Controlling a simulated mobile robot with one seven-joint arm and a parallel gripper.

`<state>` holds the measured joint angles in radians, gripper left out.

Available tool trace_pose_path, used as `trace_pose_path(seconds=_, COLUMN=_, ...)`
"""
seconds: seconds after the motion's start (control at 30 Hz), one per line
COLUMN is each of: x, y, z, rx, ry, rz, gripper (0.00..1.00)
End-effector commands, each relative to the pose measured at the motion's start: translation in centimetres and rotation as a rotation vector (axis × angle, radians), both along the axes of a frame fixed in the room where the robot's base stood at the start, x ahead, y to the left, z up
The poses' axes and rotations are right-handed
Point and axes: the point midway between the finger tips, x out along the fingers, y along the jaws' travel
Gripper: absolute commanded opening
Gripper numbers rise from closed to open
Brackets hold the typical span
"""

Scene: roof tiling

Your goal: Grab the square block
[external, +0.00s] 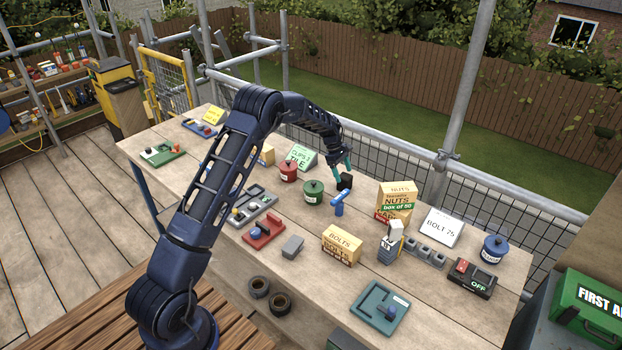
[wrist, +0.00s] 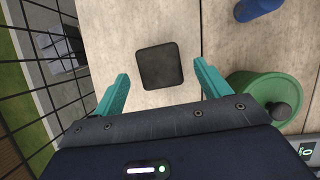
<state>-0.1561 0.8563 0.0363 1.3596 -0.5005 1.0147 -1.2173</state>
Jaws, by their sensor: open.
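A black square block (wrist: 160,65) with rounded corners lies on the wooden table, near its far edge. It also shows in the external view (external: 345,181), right under my gripper (external: 343,168). In the wrist view, my gripper (wrist: 161,72) has its two teal fingers spread wide. The block appears between and just past the fingertips, with bare table showing on both sides. The fingers do not appear to touch it. How far the fingertips are above the table is hard to tell.
A green lidded pot (wrist: 262,98) stands close to my gripper's right finger in the wrist view. A blue T-shaped piece (external: 338,203) lies just in front of the block. The nuts box (external: 397,199) stands to the right. A mesh fence (external: 395,165) runs behind the table.

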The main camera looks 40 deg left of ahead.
Motion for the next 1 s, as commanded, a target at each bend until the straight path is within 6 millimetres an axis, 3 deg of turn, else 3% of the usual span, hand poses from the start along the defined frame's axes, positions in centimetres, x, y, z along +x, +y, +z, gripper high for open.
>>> trace_pose_path(seconds=0.5, x=0.2, y=-2.1, z=-4.7, rx=0.000, ry=0.001, rz=0.000, gripper=0.75)
trace_pose_path(seconds=0.73, x=0.2, y=-2.1, z=-4.8, rx=0.001, ry=-0.001, rz=0.000, gripper=0.75)
trace_pose_path(seconds=1.0, x=0.2, y=-2.1, z=-4.8, rx=0.001, ry=-0.001, rz=0.000, gripper=0.22)
